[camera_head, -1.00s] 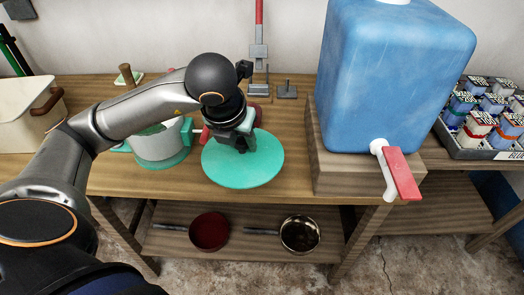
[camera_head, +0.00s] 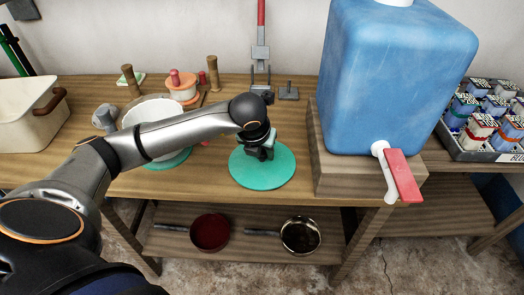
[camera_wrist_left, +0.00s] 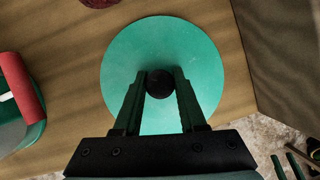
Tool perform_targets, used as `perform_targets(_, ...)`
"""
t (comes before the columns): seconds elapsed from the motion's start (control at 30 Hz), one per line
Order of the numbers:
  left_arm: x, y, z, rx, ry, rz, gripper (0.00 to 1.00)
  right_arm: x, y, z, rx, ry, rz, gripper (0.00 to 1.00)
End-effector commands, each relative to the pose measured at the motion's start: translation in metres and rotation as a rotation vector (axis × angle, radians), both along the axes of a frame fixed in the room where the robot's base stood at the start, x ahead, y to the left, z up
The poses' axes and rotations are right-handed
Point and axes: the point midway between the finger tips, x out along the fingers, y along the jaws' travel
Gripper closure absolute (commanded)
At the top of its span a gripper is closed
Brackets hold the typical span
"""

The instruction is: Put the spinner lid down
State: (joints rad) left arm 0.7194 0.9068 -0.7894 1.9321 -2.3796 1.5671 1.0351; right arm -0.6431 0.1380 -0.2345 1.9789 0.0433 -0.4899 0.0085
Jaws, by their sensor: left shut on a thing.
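The spinner lid (camera_head: 265,177) is a flat teal disc with a black knob. It also shows in the left wrist view (camera_wrist_left: 160,42), with its knob (camera_wrist_left: 159,83) between the fingers. My left gripper (camera_head: 262,156) comes from above and is shut on the knob. The lid is level, over the front of the wooden table; I cannot tell whether it touches the top. The white spinner bowl (camera_head: 140,112) with a teal base stands to its left, partly hidden by my arm. My right gripper is not in view.
A blue water tank (camera_head: 395,80) with a red-handled tap stands on a wooden block (camera_head: 340,172) just right of the lid. An orange-rimmed pot (camera_head: 182,92) and wooden handles stand behind the bowl. Two pans (camera_head: 210,232) lie on the lower shelf. The table's front edge is close.

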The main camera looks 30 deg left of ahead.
Motion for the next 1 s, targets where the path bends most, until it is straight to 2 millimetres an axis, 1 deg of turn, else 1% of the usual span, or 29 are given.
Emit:
perform_targets(0.1, 0.000, 0.000, 0.000, -0.001, -0.001, 0.000, 1.00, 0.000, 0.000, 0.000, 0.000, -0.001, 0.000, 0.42)
perform_targets(0.23, 0.000, 0.000, -0.004, -0.001, -0.001, 0.000, 1.00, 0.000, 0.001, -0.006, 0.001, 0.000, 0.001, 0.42)
perform_targets(0.27, 0.000, 0.000, -0.003, -0.001, 0.000, 0.000, 0.57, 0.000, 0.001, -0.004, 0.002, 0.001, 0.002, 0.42)
perform_targets(0.5, 0.000, 0.000, -0.002, -0.001, 0.000, 0.000, 0.30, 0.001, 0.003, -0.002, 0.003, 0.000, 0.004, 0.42)
perform_targets(0.73, 0.000, 0.000, -0.002, 0.000, 0.000, 0.000, 0.30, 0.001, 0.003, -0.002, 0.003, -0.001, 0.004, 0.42)
perform_targets(0.83, 0.000, 0.000, 0.002, 0.000, 0.000, 0.000, 0.30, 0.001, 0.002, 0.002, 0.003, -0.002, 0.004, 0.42)
perform_targets(0.93, -0.003, -0.001, 0.011, -0.001, -0.002, -0.001, 0.30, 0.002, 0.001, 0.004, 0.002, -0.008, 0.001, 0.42)
perform_targets(1.0, -0.008, -0.003, 0.023, -0.001, -0.004, -0.001, 0.30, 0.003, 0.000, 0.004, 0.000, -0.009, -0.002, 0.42)
